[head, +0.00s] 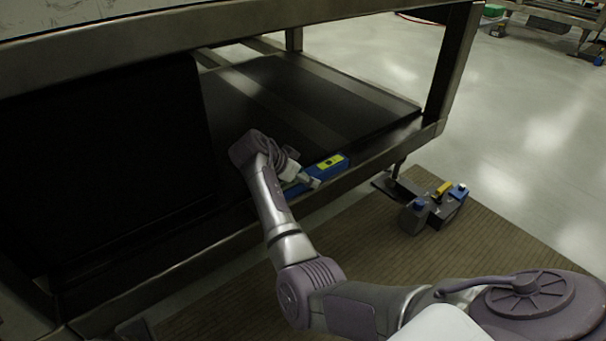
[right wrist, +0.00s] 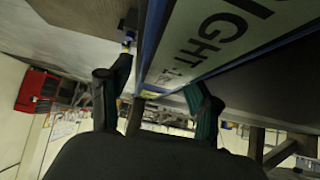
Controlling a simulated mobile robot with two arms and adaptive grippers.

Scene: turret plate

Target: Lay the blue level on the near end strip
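The blue level (head: 343,170), with a yellow-green patch on top, is low at the near edge of the dark plate (head: 290,85), just inside the frame's front rail (head: 385,158). Whether it rests there or is held just above cannot be told. My right gripper (head: 302,181) is at the level's left part and hides some of it. In the right wrist view, the two fingers (right wrist: 158,92) stand apart on either side of a blue-edged part, with visible gaps. A pale panel there carries lettering ending in "IGHT". Which surface is the near end strip is unclear. My left gripper is out of view.
A dark block with blue and yellow parts (head: 433,205) stands on the brown mat (head: 480,255) outside the rail. A metal post (head: 455,65) rises at the frame's right corner. A large black panel (head: 105,165) fills the left. A red object (right wrist: 37,90) shows in the wrist view.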

